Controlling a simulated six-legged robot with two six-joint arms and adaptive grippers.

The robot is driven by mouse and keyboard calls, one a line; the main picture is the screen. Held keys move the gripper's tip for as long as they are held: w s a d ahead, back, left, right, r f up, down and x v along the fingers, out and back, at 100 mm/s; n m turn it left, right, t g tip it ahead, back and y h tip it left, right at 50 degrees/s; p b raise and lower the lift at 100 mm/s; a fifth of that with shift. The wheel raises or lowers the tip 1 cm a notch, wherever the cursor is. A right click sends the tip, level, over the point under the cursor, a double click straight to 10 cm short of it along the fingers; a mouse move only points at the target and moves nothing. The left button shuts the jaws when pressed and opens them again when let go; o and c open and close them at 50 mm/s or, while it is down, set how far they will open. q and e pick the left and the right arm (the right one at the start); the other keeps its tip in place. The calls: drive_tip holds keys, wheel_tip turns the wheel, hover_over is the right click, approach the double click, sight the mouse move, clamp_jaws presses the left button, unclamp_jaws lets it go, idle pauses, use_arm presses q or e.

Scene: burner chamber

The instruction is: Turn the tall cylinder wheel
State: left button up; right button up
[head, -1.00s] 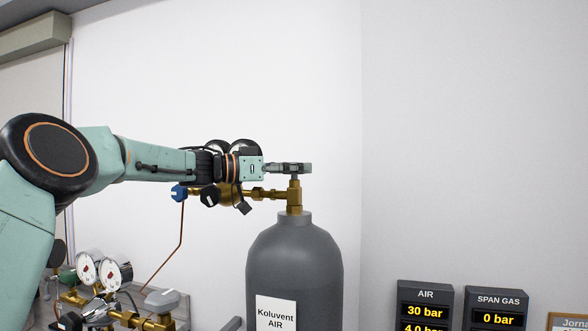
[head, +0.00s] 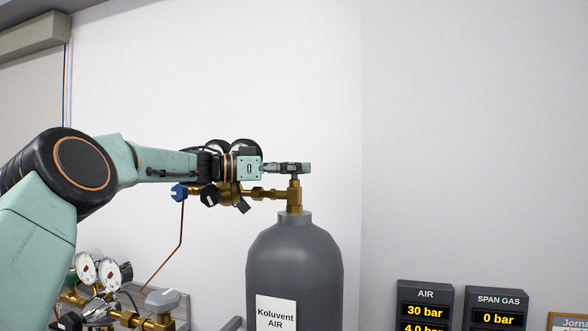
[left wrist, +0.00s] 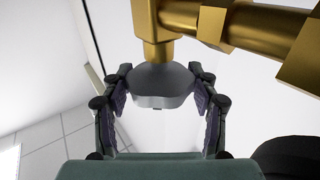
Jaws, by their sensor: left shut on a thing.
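The tall grey cylinder (head: 294,270), labelled "Koluvent AIR", stands upright in the head view with a brass valve (head: 294,194) on top. Its grey handwheel (left wrist: 162,84) shows in the left wrist view between the two fingers, below the brass stem. My left gripper (head: 293,168) is at the top of the valve, level with the wheel, and shut on it. In the left wrist view the left gripper (left wrist: 160,105) has one finger on each side of the wheel. In the head view the fingers mostly hide the wheel. My right gripper is not in view.
Brass fittings with a blue knob (head: 179,193) run left from the valve, under my left wrist. Gauges (head: 101,272) and a shorter cylinder's grey wheel (head: 162,300) are at lower left. The AIR display (head: 425,306) reads 30 bar; SPAN GAS (head: 497,309) reads 0 bar.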

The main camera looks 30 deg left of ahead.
use_arm(q)
drive_tip(key=shift+f+m+g+h, duration=0.3)
drive_tip(key=shift+m+g+h, duration=0.1)
drive_tip(key=shift+g+h, duration=0.15)
idle(2.3)
idle(0.3)
drive_tip(key=o, duration=1.2)
drive_tip(key=shift+r, duration=0.2)
drive_tip(key=shift+c, duration=0.2)
drive_tip(key=shift+r, duration=0.1)
drive_tip(key=v, duration=0.8)
